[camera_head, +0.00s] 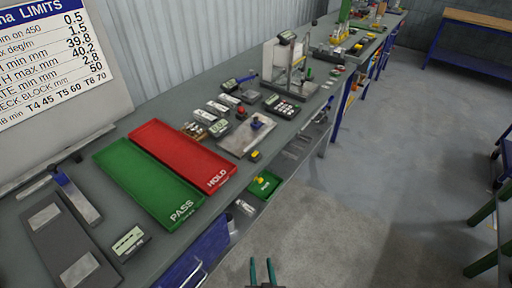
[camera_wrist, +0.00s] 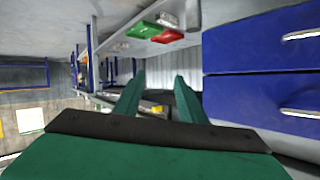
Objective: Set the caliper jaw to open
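I cannot pick out the caliper for certain. One candidate is a long metal piece with a blue part (camera_head: 76,197) at the left end of the bench in the head view; its jaw setting cannot be read. Another is a small display unit with a blue piece (camera_head: 246,79) further along the bench, too small to tell. My gripper (camera_head: 262,272) is at the bottom of the head view, out in front of the bench and away from both. Its two green fingers stand apart and empty, as the wrist view (camera_wrist: 158,95) also shows.
The grey bench (camera_head: 112,207) holds a green PASS tray (camera_head: 150,185), a red HOLD tray (camera_head: 185,155), a small display box (camera_head: 129,242) and several gauges. Blue drawers (camera_wrist: 258,92) stand close at right in the wrist view. The floor (camera_head: 350,215) right of the bench is clear.

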